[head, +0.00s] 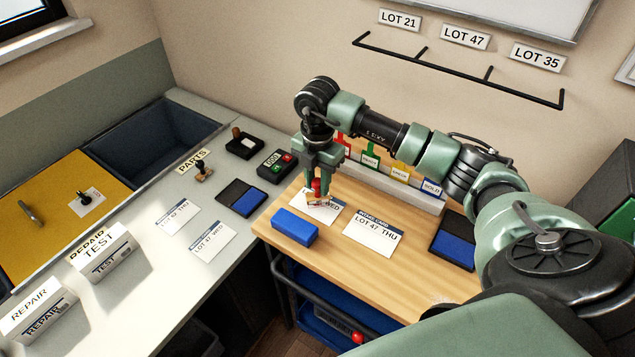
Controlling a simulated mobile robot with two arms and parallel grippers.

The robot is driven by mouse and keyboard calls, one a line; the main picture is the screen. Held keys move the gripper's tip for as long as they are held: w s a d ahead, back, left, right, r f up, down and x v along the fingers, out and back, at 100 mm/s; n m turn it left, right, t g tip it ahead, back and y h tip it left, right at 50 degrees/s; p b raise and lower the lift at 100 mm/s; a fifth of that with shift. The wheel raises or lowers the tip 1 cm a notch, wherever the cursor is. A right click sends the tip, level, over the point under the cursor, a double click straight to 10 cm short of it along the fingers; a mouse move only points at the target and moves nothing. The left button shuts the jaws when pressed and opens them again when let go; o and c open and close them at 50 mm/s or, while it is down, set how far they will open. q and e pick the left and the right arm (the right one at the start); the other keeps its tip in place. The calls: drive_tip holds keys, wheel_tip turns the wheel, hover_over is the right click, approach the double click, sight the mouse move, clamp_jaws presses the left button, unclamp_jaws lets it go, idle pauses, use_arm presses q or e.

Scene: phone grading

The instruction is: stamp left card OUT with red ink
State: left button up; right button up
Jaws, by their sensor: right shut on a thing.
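My right gripper (318,182) points down and is shut on a stamp with a red handle (317,188). The stamp is over the left card (326,212) on the wooden worktop. Whether its base touches the card I cannot tell. The left card is white with a dark top band; "WED" shows, and the stamp and gripper hide part of it. The right card (373,237), "LOT 47 THU", lies flat beside it. No red ink pad can be made out. My left gripper is not in view.
A blue block (295,226) lies in front of the left card. An open blue ink pad (453,242) is at the right. A labelled rack (396,186) stands behind the cards. The grey counter holds another blue pad (241,198), a dark-handled stamp (204,171) and two cards.

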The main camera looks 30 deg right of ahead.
drive_tip(key=shift+r+p, duration=1.6)
drive_tip(key=shift+r, duration=1)
